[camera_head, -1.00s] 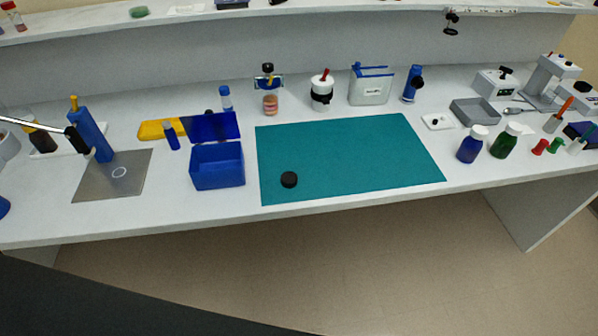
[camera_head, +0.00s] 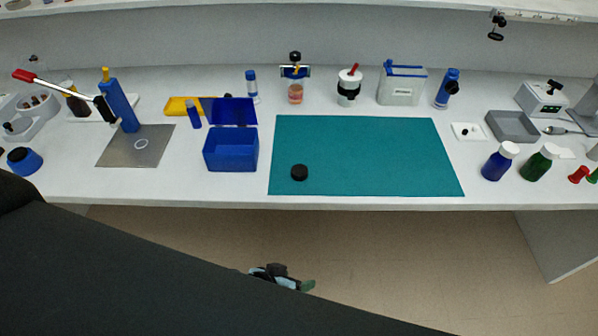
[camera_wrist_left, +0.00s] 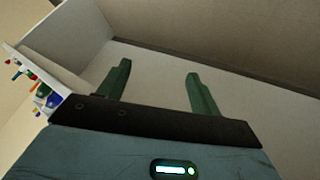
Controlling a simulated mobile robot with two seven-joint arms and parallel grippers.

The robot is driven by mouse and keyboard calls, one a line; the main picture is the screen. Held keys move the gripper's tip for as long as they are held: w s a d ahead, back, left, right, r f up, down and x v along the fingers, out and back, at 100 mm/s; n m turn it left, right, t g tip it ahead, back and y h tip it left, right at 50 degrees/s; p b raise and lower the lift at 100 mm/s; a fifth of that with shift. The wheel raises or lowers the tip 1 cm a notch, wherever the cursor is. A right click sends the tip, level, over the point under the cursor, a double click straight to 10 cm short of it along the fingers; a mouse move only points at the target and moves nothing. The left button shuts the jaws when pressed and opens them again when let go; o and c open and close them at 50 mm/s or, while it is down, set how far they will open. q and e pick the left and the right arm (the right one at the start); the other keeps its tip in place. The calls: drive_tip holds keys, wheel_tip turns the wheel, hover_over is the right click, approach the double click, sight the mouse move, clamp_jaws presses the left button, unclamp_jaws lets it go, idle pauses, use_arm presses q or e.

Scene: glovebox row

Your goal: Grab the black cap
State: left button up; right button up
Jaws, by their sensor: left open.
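The black cap (camera_head: 299,172) lies on the teal mat (camera_head: 360,150), near the mat's front left corner. My left gripper (camera_head: 298,284) shows only in small part in the head view, below the bench's front edge and past my dark arm. It is well apart from the cap. In the left wrist view its two green fingers (camera_wrist_left: 158,84) stand apart with nothing between them. The cap does not show in the left wrist view. My right gripper is not in view.
An open blue box (camera_head: 230,150) stands left of the mat. A blue bottle (camera_head: 498,162) and a green bottle (camera_head: 538,163) stand to its right. A white container (camera_head: 400,88) and a white jar (camera_head: 348,90) stand behind it. The mat is otherwise clear.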

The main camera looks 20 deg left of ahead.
use_arm(q)
drive_tip(key=w+d+r+g, duration=0.1)
drive_tip(key=w+d+r, duration=0.2)
drive_tip(key=w+r, duration=0.15)
drive_tip(key=n+g+y, duration=0.3)
drive_tip(key=n+y, duration=0.1)
drive_tip(key=y, duration=0.2)
approach(300, 170)
drive_tip(key=a, duration=0.1)
drive_tip(key=shift+x, duration=1.5)
drive_tip(key=shift+d+x, duration=0.2)
drive_tip(key=shift+x, duration=1.15)
drive_tip(key=shift+d+x, duration=0.2)
drive_tip(key=shift+x, duration=1.15)
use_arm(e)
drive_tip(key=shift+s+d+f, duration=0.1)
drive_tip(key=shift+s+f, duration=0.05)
use_arm(q)
drive_tip(key=shift+c, duration=0.4)
drive_tip(key=c, duration=1)
